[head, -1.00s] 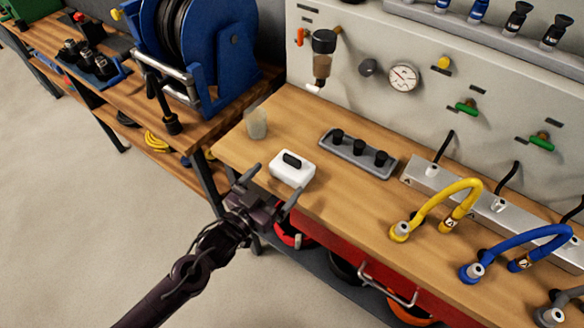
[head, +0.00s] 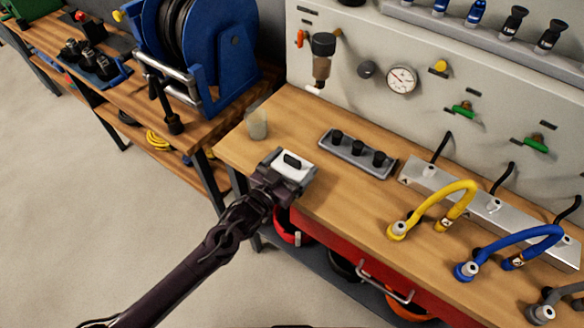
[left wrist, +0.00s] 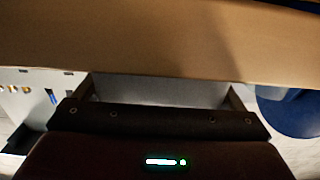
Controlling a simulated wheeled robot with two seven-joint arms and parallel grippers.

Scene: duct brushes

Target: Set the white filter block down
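In the left wrist view, the block's pale face (left wrist: 158,90) fills the space between the fingers. I cannot tell whether they press on it or stand just clear. The block's underside is hidden, so its contact with the bench is unclear. My right gripper is not in view.
A clear cup (head: 257,123) stands behind the block to the left. A grey tray with black knobs (head: 357,154) lies to the right. Yellow (head: 430,207) and blue (head: 512,247) hoses stand farther right. Bare bench top (head: 340,200) lies right of the block.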

